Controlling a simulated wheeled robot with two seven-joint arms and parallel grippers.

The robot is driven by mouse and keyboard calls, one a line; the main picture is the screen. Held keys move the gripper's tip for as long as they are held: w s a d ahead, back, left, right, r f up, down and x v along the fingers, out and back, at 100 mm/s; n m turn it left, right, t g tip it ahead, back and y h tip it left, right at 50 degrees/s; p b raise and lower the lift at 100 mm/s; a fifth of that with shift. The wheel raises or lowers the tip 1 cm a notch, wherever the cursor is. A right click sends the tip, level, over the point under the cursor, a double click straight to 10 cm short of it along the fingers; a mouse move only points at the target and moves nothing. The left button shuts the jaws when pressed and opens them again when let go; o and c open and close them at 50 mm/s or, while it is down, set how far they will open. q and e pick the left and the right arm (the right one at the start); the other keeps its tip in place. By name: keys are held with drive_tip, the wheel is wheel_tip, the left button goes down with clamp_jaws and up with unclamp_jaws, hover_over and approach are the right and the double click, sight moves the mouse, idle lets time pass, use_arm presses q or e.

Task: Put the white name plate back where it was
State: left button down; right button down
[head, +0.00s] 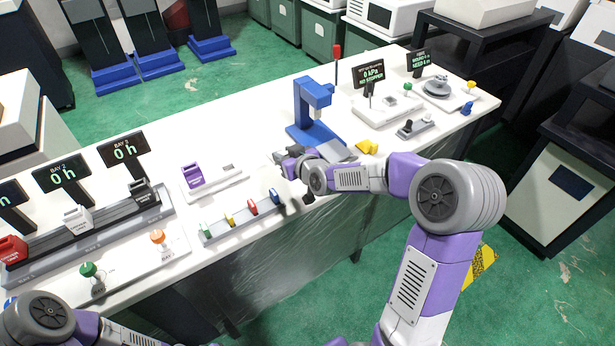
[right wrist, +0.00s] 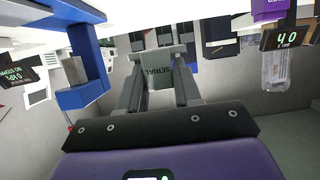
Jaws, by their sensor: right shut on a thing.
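In the right wrist view, a pale plate lettered SERIAL (right wrist: 158,76), which I take for the white name plate, is held between the two fingers of my right gripper (right wrist: 159,70). It looks grey in the shade. In the head view my right gripper (head: 284,162) is over the white table, just left of the blue press (head: 312,100). The plate is hard to make out there. The press also shows in the right wrist view (right wrist: 84,70). My left arm shows at the lower left of the head view, but its gripper is not in sight.
A rack (head: 225,231) with green, yellow, red and blue pieces lies at the table's front edge. A purple block (head: 192,175) stands on a white base left of my right gripper. A yellow piece (head: 368,147) lies right of the press. Dark displays stand along the back.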

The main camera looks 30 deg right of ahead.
drive_tip(key=d+f, duration=0.2)
drive_tip(key=d, duration=0.6)
drive_tip(key=f+b, duration=0.1)
drive_tip(key=f, duration=0.2)
drive_tip(key=f+b, duration=0.2)
drive_tip(key=f, duration=0.1)
drive_tip(key=f+b, duration=0.2)
drive_tip(key=f, duration=0.1)
drive_tip(key=shift+s+d+f, duration=0.2)
drive_tip(key=shift+d+f, duration=0.15)
drive_tip(key=shift+d, duration=0.05)
drive_tip(key=shift+f+b, duration=0.2)
drive_tip(key=shift+b, duration=0.2)
drive_tip(key=c, duration=0.8)
unclamp_jaws()
